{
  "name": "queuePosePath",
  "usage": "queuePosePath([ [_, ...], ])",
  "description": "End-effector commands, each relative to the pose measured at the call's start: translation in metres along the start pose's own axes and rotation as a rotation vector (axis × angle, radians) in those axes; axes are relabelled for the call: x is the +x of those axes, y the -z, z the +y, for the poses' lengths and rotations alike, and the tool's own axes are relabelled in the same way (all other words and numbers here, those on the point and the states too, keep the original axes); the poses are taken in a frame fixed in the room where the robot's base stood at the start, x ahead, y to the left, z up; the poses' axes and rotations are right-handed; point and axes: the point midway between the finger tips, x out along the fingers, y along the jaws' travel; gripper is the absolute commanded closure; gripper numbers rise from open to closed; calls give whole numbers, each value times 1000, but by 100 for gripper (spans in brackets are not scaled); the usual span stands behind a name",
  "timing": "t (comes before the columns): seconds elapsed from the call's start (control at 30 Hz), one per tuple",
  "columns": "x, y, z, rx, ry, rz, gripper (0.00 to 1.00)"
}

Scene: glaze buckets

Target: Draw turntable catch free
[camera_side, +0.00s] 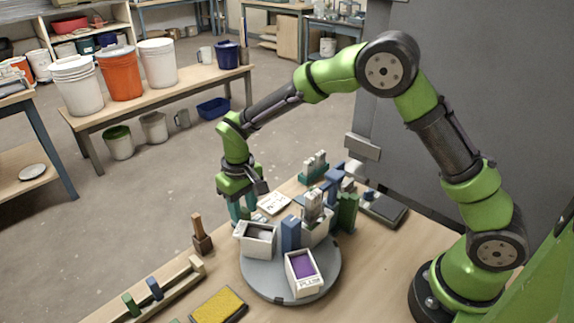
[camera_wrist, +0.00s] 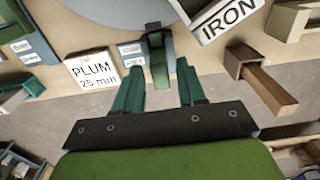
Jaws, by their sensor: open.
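The turntable (camera_side: 262,283) is a grey disc on the bench, and its rim shows at the top of the wrist view (camera_wrist: 110,12). A green block in a dark mount, which looks like the catch (camera_wrist: 160,62), sits at the rim. My gripper (camera_wrist: 160,72) is open, with its teal fingers on either side of the green block. The fingers look apart from it, though depth is hard to judge. In the side view my gripper (camera_side: 241,212) points down behind a white box, which hides the fingertips and the catch.
On the turntable stand a white box (camera_side: 256,240), labelled IRON in the wrist view (camera_wrist: 222,18), a box with purple contents (camera_side: 303,272) and blue blocks (camera_side: 290,234). A wooden post in a holder (camera_side: 202,235) stands left. A PLUM card (camera_wrist: 93,69) lies beside the fingers.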

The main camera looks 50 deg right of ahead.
Motion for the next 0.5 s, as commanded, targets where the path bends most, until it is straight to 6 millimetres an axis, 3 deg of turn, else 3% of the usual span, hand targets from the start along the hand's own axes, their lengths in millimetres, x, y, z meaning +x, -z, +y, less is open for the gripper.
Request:
queuePosePath([
  [0.5, -57, 1, 0, 0, 1, 3, 60],
])
